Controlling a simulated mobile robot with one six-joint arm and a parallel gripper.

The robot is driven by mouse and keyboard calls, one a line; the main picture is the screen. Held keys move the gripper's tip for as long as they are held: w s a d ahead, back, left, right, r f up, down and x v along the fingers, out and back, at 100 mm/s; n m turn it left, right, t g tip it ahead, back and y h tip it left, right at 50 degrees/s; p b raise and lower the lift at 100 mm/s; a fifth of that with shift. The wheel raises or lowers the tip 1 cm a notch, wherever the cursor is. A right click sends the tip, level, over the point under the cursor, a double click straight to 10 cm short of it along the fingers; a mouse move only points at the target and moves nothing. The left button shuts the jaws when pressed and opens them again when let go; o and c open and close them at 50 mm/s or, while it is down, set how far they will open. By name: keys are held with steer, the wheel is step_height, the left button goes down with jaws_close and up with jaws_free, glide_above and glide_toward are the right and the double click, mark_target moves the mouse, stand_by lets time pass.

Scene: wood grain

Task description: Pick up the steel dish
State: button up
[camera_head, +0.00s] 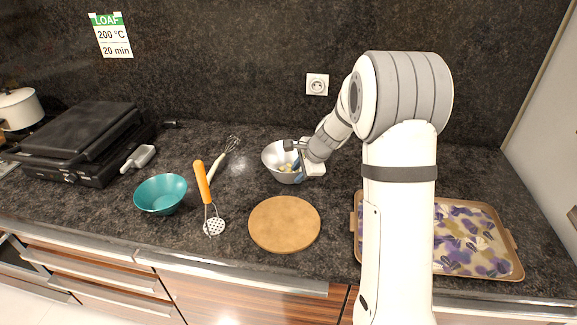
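The steel dish (273,158) is a round silver bowl standing on the dark counter, behind the round wooden board. Some small yellowish pieces appear inside it. My gripper (293,155) is at the dish's right side, with its dark finger parts over the opening and rim. The hand hides part of the right rim. The fingers are small and partly covered here, so I cannot tell whether they touch the dish or are closed on it.
A teal bowl (161,194), an orange-handled masher (204,184) and a whisk (226,154) lie to the left. The wooden board (285,224) is in front. A patterned tray (508,262) is at right, partly behind my arm. A black grill (84,140) stands far left.

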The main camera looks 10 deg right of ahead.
mark_target(288, 183)
steer(key=x, duration=0.4)
steer(key=shift+w+r, duration=0.1)
steer(key=shift+c, duration=0.4)
jaws_close()
